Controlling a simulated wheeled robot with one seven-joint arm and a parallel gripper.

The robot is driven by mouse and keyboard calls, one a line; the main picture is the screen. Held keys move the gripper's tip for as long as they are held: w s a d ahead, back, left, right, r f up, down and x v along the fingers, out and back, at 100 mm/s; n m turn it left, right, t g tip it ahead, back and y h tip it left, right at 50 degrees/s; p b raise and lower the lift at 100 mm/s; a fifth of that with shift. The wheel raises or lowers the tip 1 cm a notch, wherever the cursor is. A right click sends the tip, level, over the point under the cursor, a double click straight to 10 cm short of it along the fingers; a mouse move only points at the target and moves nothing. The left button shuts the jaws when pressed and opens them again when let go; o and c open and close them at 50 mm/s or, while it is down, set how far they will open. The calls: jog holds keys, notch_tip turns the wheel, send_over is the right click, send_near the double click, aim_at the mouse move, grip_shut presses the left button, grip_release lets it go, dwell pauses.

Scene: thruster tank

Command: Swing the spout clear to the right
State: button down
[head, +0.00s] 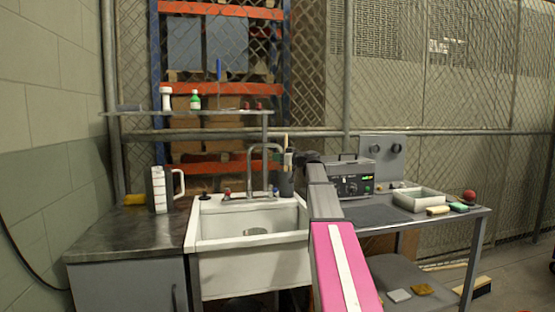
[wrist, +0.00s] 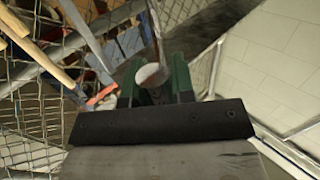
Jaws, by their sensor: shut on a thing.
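The grey metal spout (head: 265,146) rises behind the white sink (head: 220,268) and arches over to the right. Its free end is at my gripper (head: 288,158), above the right part of the basin. In the wrist view, the spout's pale round end (wrist: 152,74) shows between the green fingers of my gripper (wrist: 155,82), which is shut on it. My arm crosses in front of the sink's right edge and hides part of it. A red-marked tap (head: 227,192) and a blue-marked tap (head: 275,191) stand on the sink's back ledge.
A dark cup (head: 286,184) with upright tools stands just behind my gripper. A heater-like box (head: 350,180) with dials and a grey tray (head: 420,199) are on the right bench. A white jug (head: 160,190) stands on the left counter. A shelf (head: 210,112) runs above.

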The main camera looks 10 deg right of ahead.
jog(key=c, duration=1)
grip_release()
jog(key=shift+o, duration=0.2)
jog(key=v, duration=1)
jog(key=shift+s+d, duration=0.25)
jog(key=shift+s, duration=0.1)
